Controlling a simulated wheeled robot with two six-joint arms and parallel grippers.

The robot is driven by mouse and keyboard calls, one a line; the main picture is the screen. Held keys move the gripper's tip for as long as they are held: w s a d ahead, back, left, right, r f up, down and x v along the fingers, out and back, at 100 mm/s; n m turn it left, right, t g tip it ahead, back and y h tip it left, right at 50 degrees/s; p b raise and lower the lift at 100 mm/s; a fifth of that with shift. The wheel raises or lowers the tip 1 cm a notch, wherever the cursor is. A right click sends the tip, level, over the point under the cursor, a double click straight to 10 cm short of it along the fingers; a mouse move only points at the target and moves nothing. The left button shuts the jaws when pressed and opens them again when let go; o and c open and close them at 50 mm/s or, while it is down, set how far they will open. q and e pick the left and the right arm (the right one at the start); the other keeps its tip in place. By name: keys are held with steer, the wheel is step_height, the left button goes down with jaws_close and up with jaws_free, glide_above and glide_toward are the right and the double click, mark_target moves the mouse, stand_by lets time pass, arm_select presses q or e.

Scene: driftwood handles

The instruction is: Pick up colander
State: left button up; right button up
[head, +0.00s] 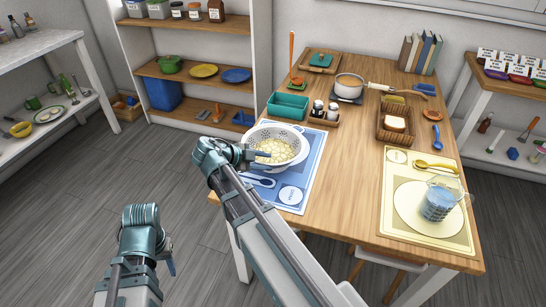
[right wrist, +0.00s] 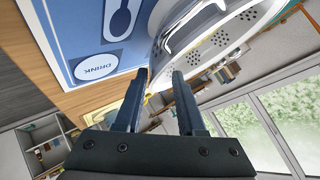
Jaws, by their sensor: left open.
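The white colander (head: 276,131) stands on the blue place mat (head: 313,160) at the table's left side, with pale yellow food in it. In the right wrist view the colander (right wrist: 228,42) shows its perforated wall and a metal loop handle just past the fingertips. My right gripper (head: 262,157) is at the colander's near left side in the head view.
A teal tray (head: 287,106) and a shaker rack (head: 324,116) stand behind the colander. A pan (head: 350,88), a bread basket (head: 395,122) and a yellow mat (head: 397,222) with a blue-filled glass cup (head: 438,203) are to the right. Floor left of the table is clear.

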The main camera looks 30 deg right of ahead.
mark_target(275, 164)
steer(key=b+x, duration=0.2)
steer(key=x, duration=0.3)
steer(key=shift+s+a+f+b, duration=0.1)
steer(key=shift+s+f+b, duration=0.1)
steer(key=shift+s+b, duration=0.15)
steer(key=shift+r, duration=0.1)
jaws_close()
stand_by(0.9)
